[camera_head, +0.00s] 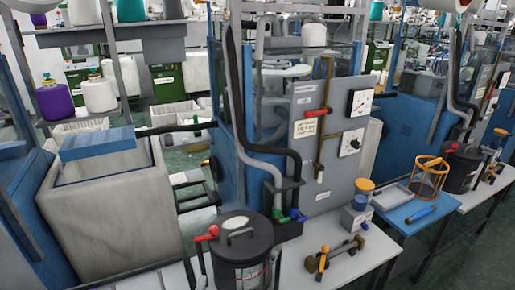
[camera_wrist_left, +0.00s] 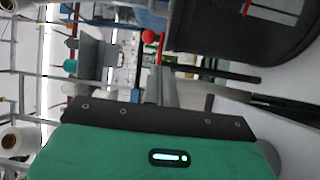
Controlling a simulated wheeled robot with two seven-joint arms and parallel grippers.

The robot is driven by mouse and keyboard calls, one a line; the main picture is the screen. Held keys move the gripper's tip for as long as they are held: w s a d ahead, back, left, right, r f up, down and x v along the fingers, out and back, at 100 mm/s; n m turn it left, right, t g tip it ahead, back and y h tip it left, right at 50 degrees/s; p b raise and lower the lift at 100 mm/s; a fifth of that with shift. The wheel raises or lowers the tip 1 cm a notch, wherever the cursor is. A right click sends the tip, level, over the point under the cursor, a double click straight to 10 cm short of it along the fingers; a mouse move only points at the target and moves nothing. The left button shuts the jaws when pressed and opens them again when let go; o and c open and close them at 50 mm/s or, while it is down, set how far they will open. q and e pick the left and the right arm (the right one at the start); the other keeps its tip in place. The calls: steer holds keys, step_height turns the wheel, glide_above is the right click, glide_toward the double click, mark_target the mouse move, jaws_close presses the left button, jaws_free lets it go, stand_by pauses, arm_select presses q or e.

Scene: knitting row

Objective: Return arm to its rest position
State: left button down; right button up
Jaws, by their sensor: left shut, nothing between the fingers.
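My left gripper (camera_wrist_left: 163,80) shows in the left wrist view. Its green housing with a small lit indicator fills the bottom, with a dark riveted plate across it. The narrow grey fingers are together, with nothing visible between them. A round red knob (camera_wrist_left: 149,36) is just past the fingertips in the picture; whether they touch I cannot tell. I cannot clearly make out the left gripper in the head view. My right gripper is in neither view.
A black lidded canister (camera_head: 243,255) with a red lever (camera_head: 208,234) stands at bottom centre. A large grey bin (camera_head: 112,215) is at left. The grey gauge panel (camera_head: 322,135), a small table (camera_head: 345,262) and a blue-topped table (camera_head: 402,215) are right of centre.

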arm_select(q)
steer(key=s+a+f+m+g+y, duration=0.1)
steer(key=s+a+m+g, duration=0.2)
steer(key=s+m+g, duration=0.85)
steer(key=s+a+m+g, duration=0.35)
steer(key=s+m, duration=0.35)
steer(key=s, duration=1)
step_height(320, 180, down, 32)
steer(key=g, duration=0.1)
steer(key=s+a+f+g, duration=0.1)
steer(key=s+a+f, duration=0.1)
steer(key=s+f, duration=1.7)
steer(key=shift+s+a+m+g, duration=0.25)
steer(key=shift+s+m+g, duration=0.05)
steer(key=shift+m, duration=0.05)
